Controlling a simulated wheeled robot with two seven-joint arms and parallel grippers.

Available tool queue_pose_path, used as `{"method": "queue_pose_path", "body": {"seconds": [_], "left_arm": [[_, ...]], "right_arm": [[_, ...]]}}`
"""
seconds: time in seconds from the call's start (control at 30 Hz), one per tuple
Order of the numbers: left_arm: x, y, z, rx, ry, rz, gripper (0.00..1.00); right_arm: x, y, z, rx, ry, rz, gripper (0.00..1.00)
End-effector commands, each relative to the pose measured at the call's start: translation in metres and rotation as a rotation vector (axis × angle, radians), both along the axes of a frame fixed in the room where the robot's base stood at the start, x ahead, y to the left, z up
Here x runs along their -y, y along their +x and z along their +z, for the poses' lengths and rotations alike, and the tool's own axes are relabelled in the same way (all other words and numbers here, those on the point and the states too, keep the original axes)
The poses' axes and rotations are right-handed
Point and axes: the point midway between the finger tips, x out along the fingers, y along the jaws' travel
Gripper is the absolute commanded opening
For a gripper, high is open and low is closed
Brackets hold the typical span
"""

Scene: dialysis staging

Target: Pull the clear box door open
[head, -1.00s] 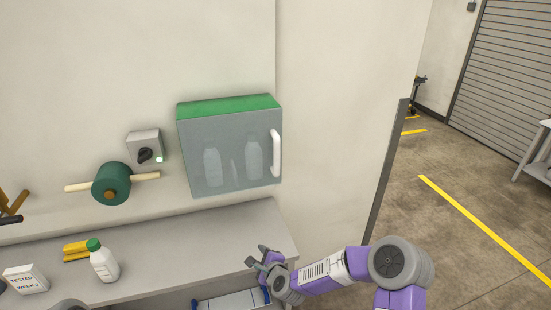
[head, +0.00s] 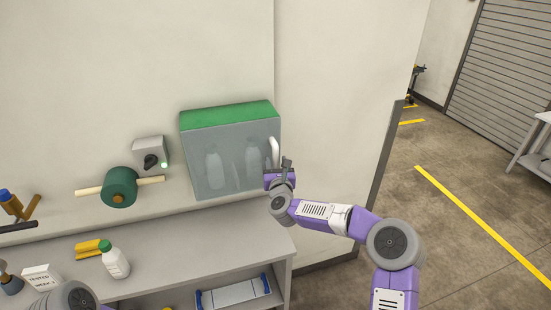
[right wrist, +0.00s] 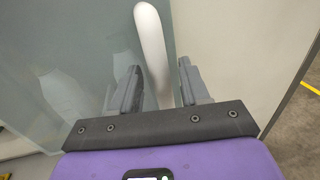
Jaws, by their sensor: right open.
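The clear box (head: 225,172) has a green top and hangs on the wall. Its see-through front door looks shut, with pale bottles faintly visible behind it. The white upright door handle (head: 273,150) is at the door's right edge. It also shows in the right wrist view (right wrist: 152,45). My right gripper (head: 281,164) is at the handle's lower part, partly hiding it. In the right wrist view, its two open fingers (right wrist: 159,85) stand on either side of the handle, with gaps showing. My left gripper is out of view; only part of my left arm shows at the bottom left.
A grey switch box (head: 150,151) and a green roll (head: 119,187) are on the wall to the left. The counter under the clear box is bare.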

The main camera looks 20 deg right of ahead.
Motion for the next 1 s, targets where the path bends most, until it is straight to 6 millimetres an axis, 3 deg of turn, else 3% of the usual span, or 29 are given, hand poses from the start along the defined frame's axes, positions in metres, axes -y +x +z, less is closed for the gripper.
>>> {"method": "queue_pose_path", "body": {"seconds": [0.2,0.53,0.57,0.83,1.0], "left_arm": [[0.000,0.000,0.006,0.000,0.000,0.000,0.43],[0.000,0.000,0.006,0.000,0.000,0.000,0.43],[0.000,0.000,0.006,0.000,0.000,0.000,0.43],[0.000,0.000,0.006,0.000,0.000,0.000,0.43],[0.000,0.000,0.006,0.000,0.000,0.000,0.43]], "right_arm": [[0.002,0.016,0.001,0.000,-0.001,0.000,0.46],[0.003,0.019,0.000,0.000,-0.003,0.001,0.46],[0.003,0.019,0.000,0.000,-0.003,0.001,0.44],[0.003,0.019,0.000,0.000,-0.003,0.001,0.03],[0.003,0.019,0.000,0.000,-0.002,0.001,0.00]]}}
